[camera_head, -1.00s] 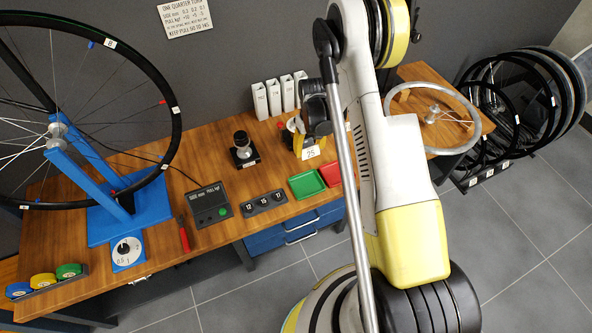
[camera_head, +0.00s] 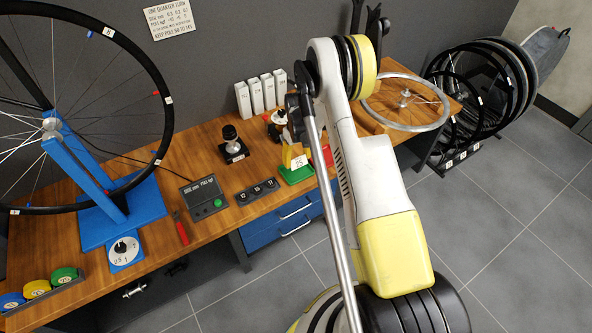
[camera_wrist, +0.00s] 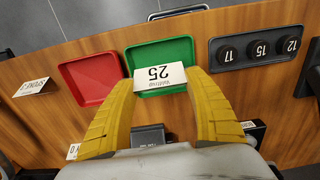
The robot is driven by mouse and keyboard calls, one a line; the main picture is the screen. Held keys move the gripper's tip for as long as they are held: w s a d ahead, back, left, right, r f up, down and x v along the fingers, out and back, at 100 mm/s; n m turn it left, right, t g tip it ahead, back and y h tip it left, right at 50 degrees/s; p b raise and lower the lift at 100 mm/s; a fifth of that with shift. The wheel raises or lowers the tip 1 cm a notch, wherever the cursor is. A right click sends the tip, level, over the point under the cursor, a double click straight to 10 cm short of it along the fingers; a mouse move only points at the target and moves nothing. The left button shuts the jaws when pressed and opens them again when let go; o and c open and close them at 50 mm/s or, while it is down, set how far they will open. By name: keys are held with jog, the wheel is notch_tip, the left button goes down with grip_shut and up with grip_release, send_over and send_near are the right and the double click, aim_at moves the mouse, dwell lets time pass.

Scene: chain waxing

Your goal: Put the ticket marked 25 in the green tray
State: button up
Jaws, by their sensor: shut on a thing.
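The white ticket marked 25 (camera_wrist: 160,76) is between the yellow fingertips of my gripper (camera_wrist: 164,84) in the wrist view. My gripper is shut on it. The ticket overlaps the near side of the green tray (camera_wrist: 158,50) there; whether it touches the tray I cannot tell. In the head view the ticket (camera_head: 299,162) shows at the tip of my gripper (camera_head: 291,155), over the back of the green tray (camera_head: 298,179). No other thing shows in the green tray.
A red tray (camera_wrist: 91,75) stands beside the green one. A dark holder with knobs 12, 15 and 17 (camera_wrist: 257,48) is on the other side. Another small ticket (camera_wrist: 32,87) stands on the wooden bench. White boxes (camera_head: 262,93) stand behind.

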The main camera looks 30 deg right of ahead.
aim_at(296, 171)
jog(key=shift+w+a+f, duration=0.15)
jog(key=shift+a+f, duration=0.05)
jog(key=shift+f+b, duration=1.05)
jog(key=shift+f, duration=0.8)
jog(key=shift+f, duration=0.2)
jog(key=o, duration=0.8)
jog(key=shift+c, duration=0.2)
jog(key=shift+r, duration=0.1)
